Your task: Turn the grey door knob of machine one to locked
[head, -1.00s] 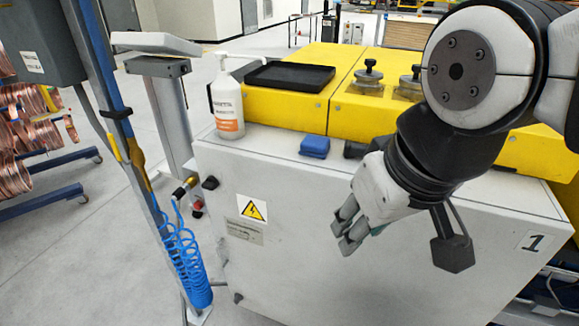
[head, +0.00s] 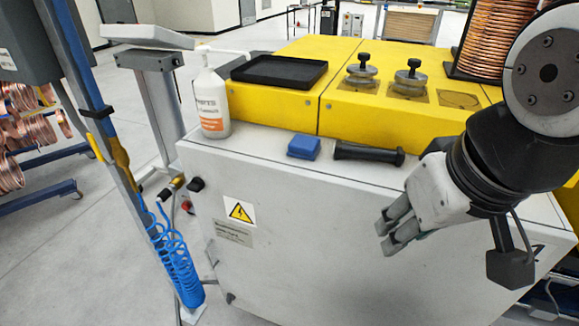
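Machine one is the pale grey cabinet (head: 300,240) with a yellow top. A small dark knob (head: 196,185) sticks out at the upper left edge of its front, above a small red part (head: 186,206). A small dark fitting (head: 230,298) sits low on the left of the front. I cannot tell which of these, if any, is the grey door knob. My gripper (head: 384,237) is in front of the cabinet's right half, well to the right of these parts. Its two fingers point left and slightly down, a little apart, with nothing between them. My wrist covers part of the cabinet's right side.
A blue block (head: 304,146), a black handle-like tool (head: 368,153) and a white bottle (head: 212,102) stand or lie on the cabinet's ledge. A blue coiled hose (head: 175,262) hangs on a post (head: 90,110) at the left. Floor at the lower left is clear.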

